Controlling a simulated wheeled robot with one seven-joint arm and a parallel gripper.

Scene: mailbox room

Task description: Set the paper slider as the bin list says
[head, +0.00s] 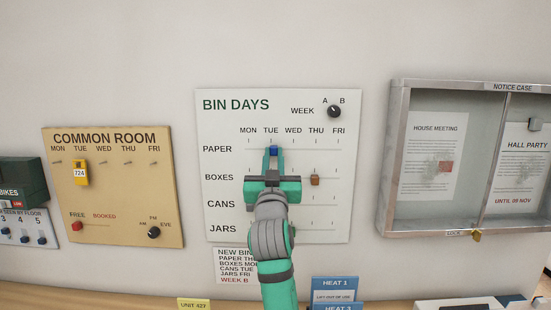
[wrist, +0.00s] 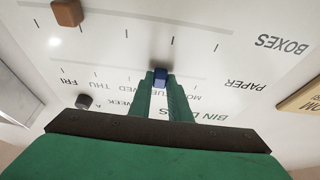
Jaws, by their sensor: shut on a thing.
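The white BIN DAYS board (head: 225,120) hangs on the wall with rows PAPER, BOXES, CANS and JARS under MON to FRI. The blue paper slider (head: 274,150) sits on the PAPER row under TUE. My gripper (head: 274,153) is shut on it from below; the wrist view shows the slider (wrist: 160,78) between the fingertips. The bin list (head: 231,266) below the board is partly hidden by my arm; it reads PAPER TH..., BOXES MO..., CANS TUE, JARS FRI, WEEK B.
The brown boxes slider (head: 315,180) sits under THU, right of my gripper. My arm covers part of the CANS and JARS rows. The black week knob (head: 334,111) is at the upper right. The PAPER row right of the slider is clear.

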